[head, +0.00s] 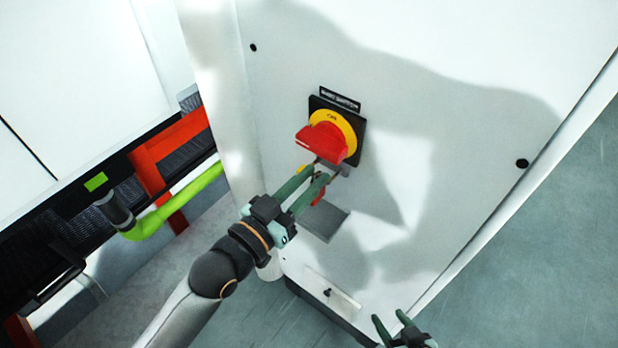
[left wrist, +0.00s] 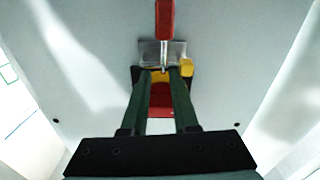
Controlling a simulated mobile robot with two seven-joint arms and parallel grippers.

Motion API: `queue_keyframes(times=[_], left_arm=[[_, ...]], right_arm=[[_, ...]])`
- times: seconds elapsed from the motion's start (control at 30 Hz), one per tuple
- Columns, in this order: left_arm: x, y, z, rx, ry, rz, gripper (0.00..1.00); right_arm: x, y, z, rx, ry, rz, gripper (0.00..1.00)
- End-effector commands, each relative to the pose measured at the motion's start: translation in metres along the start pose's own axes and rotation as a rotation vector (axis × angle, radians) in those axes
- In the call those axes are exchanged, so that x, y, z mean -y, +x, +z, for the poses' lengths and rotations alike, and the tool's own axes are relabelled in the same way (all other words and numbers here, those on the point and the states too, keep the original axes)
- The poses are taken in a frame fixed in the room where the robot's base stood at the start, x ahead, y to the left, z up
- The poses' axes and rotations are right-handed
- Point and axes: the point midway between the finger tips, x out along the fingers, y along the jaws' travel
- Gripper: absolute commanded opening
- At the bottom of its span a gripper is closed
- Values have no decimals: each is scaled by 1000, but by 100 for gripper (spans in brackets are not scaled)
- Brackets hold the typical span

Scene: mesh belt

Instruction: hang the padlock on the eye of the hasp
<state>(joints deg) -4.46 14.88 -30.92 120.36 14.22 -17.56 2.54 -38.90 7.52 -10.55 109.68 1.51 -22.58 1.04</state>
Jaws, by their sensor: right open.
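The padlock (left wrist: 166,20) has a red body and a metal shackle. Its red body also shows in the head view (head: 318,196), partly hidden behind my left gripper's fingers. My left gripper (head: 320,173) is at the cabinet face, just below the red switch handle. In the left wrist view its fingertips (left wrist: 161,72) are close together with the shackle between them. The hasp (left wrist: 178,49) is a grey metal plate behind the shackle. I cannot tell whether the shackle passes through its eye. My right gripper (head: 390,318) is open and empty at the bottom edge.
The red handle (head: 326,142) sits on a yellow disc (head: 346,126) with a black backplate on the white cabinet (head: 450,90). A small yellow piece (left wrist: 187,67) is beside the hasp. At left is the belt machine with an orange-red post (head: 150,170) and a green tube (head: 180,202).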

Motion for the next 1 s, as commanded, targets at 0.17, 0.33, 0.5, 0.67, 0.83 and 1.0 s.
queue_keyframes(times=[0.17,0.33,0.5,0.67,0.83,1.0], left_arm=[[6,-1,12,31,2,-12,43],[6,-4,13,33,3,-13,43],[6,-24,14,34,6,-13,43],[3,-56,11,25,5,-8,43],[1,-88,7,16,5,-5,43],[-1,-110,4,8,4,-3,43]], right_arm=[[0,0,1,0,0,0,57],[0,1,1,0,0,0,57],[0,3,4,0,0,0,57],[-1,7,8,0,0,0,57],[-1,10,12,0,1,0,57],[-1,13,14,0,0,0,57]])
